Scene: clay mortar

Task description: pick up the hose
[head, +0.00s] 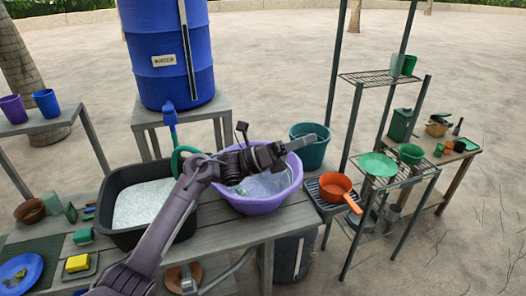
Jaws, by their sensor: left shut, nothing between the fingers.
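A green hose (177,158) curves beside the black tub, below the blue tap (169,114) of the water barrel. Part of the hose is hidden behind my left arm, so I cannot tell where its far end lies. My left gripper (308,140) reaches over the purple basin (252,207), pointing right, with its fingers shut and empty. It is well to the right of the hose and apart from it. My right gripper is not in view.
A blue barrel (160,50) stands on a stool behind the bench. A black tub (120,232) of white material sits left of the basin. An orange pan (336,187) and a teal bucket (308,153) are at right. A wire shelf (380,80) stands further right.

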